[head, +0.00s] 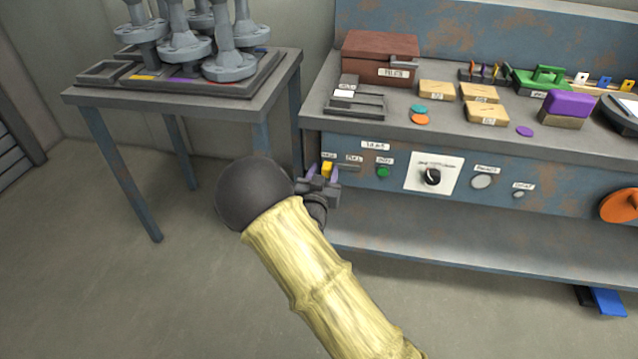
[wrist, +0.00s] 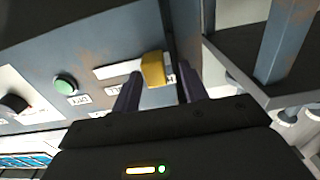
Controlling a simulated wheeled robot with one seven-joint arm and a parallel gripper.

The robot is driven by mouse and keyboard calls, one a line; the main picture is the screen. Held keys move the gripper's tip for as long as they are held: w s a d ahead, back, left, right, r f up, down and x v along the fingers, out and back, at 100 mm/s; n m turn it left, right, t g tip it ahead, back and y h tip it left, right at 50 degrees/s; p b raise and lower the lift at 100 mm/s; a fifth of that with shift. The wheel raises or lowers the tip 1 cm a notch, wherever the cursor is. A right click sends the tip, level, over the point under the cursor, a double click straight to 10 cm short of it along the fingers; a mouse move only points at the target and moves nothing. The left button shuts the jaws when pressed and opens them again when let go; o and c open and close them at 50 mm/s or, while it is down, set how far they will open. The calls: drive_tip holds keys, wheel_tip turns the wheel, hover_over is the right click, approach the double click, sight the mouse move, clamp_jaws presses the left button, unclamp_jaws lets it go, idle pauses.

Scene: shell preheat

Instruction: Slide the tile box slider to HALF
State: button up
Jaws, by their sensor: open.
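The slider is a yellow knob (head: 327,169) on the front panel of the bench, at the left end of a short slot with small labels. It also shows in the wrist view as a yellow block (wrist: 153,69) at one end of the pale slot plate (wrist: 118,71). My gripper (head: 322,175) is at the panel with its two purple fingers apart. In the wrist view the fingers (wrist: 158,90) stand on either side of the knob, with gaps between. Whether a finger touches it I cannot tell. The label lettering is too small to read surely.
A green button (head: 383,172), a black dial (head: 432,176) and a round pale knob (head: 482,181) sit to the right on the panel. An orange wheel (head: 619,205) is at far right. A grey side table (head: 88,98) stands close on the left.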

drive_tip(key=s+a+p, duration=0.3)
drive_tip(key=s, duration=1.4)
drive_tip(key=shift+a, duration=0.2)
drive_tip(key=shift+w, duration=0.1)
drive_tip(key=d+f+m+g+y, duration=0.1)
drive_tip(key=d+f+g+y, duration=0.1)
drive_tip(key=d+g, duration=0.55)
drive_tip(key=s+d+r+n+g+y, duration=0.1)
drive_tip(key=s+d+r+n+g, duration=0.1)
drive_tip(key=s+d+r+g, duration=0.4)
drive_tip(key=s+d+r+n+g, duration=0.1)
drive_tip(key=s+d, duration=0.4)
drive_tip(key=s, duration=0.2)
wheel_tip(320, 180, up, 35)
drive_tip(key=p, duration=3.5)
drive_tip(key=shift+s+r, duration=0.15)
drive_tip(key=shift+s, duration=0.15)
